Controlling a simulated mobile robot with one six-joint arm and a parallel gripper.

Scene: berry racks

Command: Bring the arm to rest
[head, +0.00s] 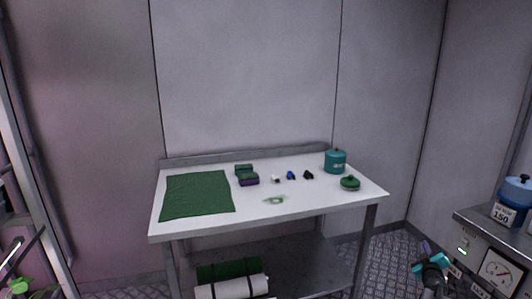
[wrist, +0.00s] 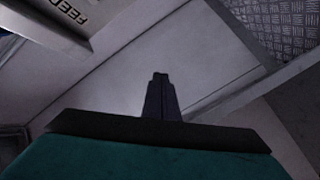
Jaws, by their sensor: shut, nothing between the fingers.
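My gripper (wrist: 160,78) shows in the wrist view as two dark fingers pressed together with nothing between them. Behind them is the teal and black body of my wrist. The fingers are in open air, with pale wall panels beyond and no object touching them. In the head view a teal and dark part of my arm shows at the lower right, beside the table and apart from it; the fingers cannot be made out there.
A white table (head: 300,211) holds a green cloth (head: 197,195), small boxes (head: 246,174), a teal pot (head: 335,162), a green lid (head: 350,183) and several small items. A grey unit with a dial (head: 499,271) and a blue-topped jar (head: 514,198) stands at right. Rolls (head: 231,288) lie below.

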